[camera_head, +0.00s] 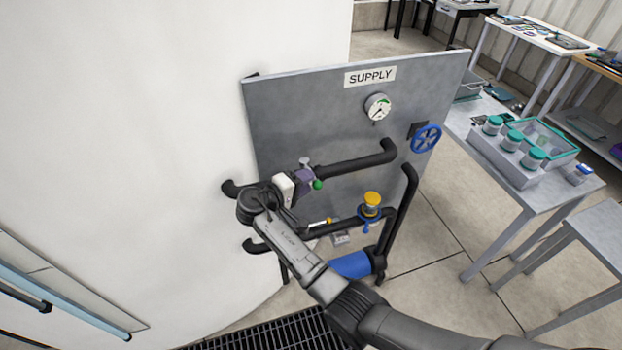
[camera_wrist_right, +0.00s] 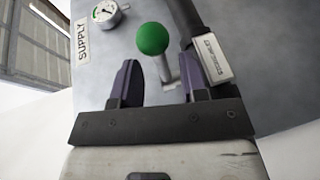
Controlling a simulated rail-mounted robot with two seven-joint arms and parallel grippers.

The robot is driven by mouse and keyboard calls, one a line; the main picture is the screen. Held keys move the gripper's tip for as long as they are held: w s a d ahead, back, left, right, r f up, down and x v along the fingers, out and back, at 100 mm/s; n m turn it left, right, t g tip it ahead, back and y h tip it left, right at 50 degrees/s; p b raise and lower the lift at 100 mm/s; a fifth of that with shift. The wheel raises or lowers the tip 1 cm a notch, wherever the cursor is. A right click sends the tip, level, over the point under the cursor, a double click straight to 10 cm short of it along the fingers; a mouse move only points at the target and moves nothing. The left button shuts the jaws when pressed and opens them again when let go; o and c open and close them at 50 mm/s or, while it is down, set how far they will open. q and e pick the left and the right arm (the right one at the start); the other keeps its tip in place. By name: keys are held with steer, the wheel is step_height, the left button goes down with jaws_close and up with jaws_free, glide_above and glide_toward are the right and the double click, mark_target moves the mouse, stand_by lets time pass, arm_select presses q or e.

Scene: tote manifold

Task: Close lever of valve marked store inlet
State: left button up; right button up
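A lever with a green ball knob (camera_wrist_right: 152,38) rises from the panel in the right wrist view. The knob also shows in the head view (camera_head: 317,184), beside the upper pipe. My right gripper (camera_wrist_right: 159,62) is open, with its dark purple fingers on either side of the lever; I see no clear contact. In the head view the right gripper (camera_head: 303,179) is close to the panel and hides part of the pipework. A pale tag (camera_wrist_right: 212,57) is beside the lever, its print too small to read. My left gripper is not in view.
The grey panel (camera_head: 285,115) carries a SUPPLY sign (camera_head: 370,76), a gauge (camera_head: 377,107) and a blue handwheel (camera_head: 426,138). Below are a yellow-capped fitting (camera_head: 371,199), another lever (camera_head: 321,222) and black pipes. A table with jars (camera_head: 513,140) stands at right.

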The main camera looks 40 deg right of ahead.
steer(key=a+r, duration=0.2)
steer(key=a, duration=0.9)
steer(key=shift+s+b, duration=0.2)
steer(key=shift+b, duration=0.1)
